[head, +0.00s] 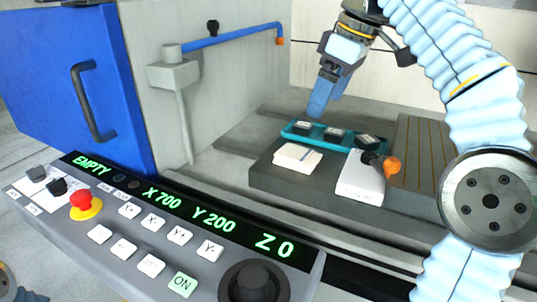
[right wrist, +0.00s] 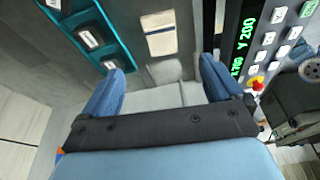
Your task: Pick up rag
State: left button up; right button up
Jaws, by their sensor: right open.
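The rag (head: 297,156) is a folded cream cloth lying flat on the dark grey block inside the machine, in front of a teal tray. It also shows at the top middle of the right wrist view (right wrist: 160,36), with a thin stripe across it. My right gripper (head: 318,108) has blue fingers and is above and behind the rag, over the back left of the tray, apart from the rag. In the right wrist view the gripper (right wrist: 160,82) is open with nothing between its fingers. My left gripper is not in view.
The teal tray (head: 296,135) holds dark pieces with pale labels. A white box (head: 361,184) with an orange knob (head: 392,167) stands right of the rag. A blue pipe (head: 228,38) crosses the back left. The control panel (head: 160,228) fills the front, beside a blue door (head: 60,60).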

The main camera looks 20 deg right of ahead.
aim_at(299, 153)
jog(key=x, duration=1.3)
jog(key=shift+w+a+f, duration=0.3)
jog(key=shift+a, duration=0.05)
jog(key=shift+f, duration=0.25)
jog(key=c, duration=1.1)
